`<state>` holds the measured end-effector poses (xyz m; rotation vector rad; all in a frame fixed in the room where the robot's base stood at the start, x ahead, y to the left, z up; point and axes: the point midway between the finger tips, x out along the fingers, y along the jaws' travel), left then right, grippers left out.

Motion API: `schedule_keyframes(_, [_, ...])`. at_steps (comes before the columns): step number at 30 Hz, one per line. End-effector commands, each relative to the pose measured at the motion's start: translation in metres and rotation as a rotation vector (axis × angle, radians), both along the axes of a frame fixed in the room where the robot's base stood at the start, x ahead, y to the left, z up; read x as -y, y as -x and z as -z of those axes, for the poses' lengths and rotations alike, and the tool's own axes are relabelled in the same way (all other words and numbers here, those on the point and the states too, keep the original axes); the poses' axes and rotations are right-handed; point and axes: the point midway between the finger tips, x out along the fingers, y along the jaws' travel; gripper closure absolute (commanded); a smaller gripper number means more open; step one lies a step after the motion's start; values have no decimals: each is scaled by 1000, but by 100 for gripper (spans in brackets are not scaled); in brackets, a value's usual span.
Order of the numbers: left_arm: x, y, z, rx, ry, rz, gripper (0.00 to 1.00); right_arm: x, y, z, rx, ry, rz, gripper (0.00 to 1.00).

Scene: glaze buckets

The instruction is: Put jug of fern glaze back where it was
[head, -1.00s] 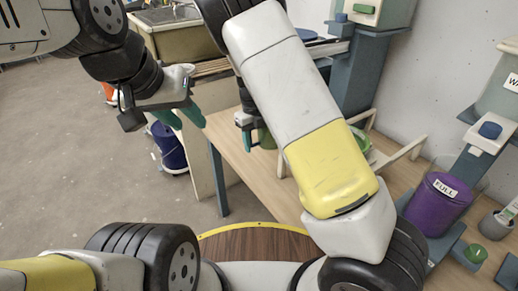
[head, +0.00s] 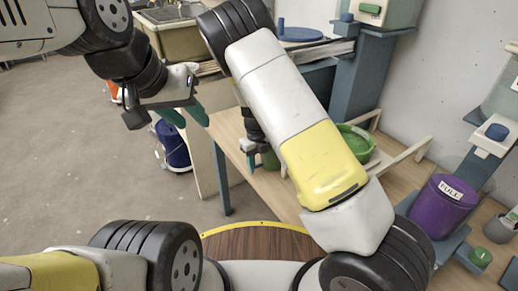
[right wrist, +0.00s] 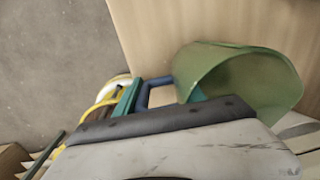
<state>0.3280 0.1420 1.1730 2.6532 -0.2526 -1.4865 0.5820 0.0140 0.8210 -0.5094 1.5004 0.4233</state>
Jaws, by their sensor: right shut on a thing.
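The jug (right wrist: 245,80) is translucent green with a blue handle (right wrist: 145,92). In the right wrist view it lies on its side in the picture, its wide mouth toward the right, with the pale wooden bench top behind it. My right gripper (right wrist: 158,97) is shut on the handle with its teal fingers. In the head view my right gripper (head: 257,152) is at the bench's left front edge, and my forearm hides most of the jug. My left gripper (head: 186,116) is open and empty, out over the floor left of the bench.
A green tub (head: 360,153) sits on the bench behind my right forearm, near a wooden rack (head: 408,158). A purple bucket labelled FULL (head: 440,208) stands at the right. A dark blue bucket (head: 173,147) is on the floor. A sink (head: 178,38) is at the back.

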Motion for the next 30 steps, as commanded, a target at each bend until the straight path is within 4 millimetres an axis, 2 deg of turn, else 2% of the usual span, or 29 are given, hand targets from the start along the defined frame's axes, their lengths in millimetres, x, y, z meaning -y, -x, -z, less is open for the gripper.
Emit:
schedule_keyframes(4, [0,0,0,0,0,0,64,0,0,3,-1,1,0,100])
schedule_keyframes(5, [0,0,0,0,0,0,64,0,0,3,0,0,0,48])
schedule_keyframes(7, [0,0,0,0,0,0,64,0,0,3,0,0,0,34])
schedule_keyframes(16, [0,0,0,0,0,0,64,0,0,2,0,0,0,32])
schedule_keyframes(20, [0,0,0,0,0,0,64,0,0,-5,1,0,-1,32])
schedule_keyframes(23, [0,0,0,0,0,0,64,-2,0,-19,3,-1,-1,32])
schedule_keyframes(30, [0,0,0,0,0,0,64,-4,2,-72,3,-2,-1,32])
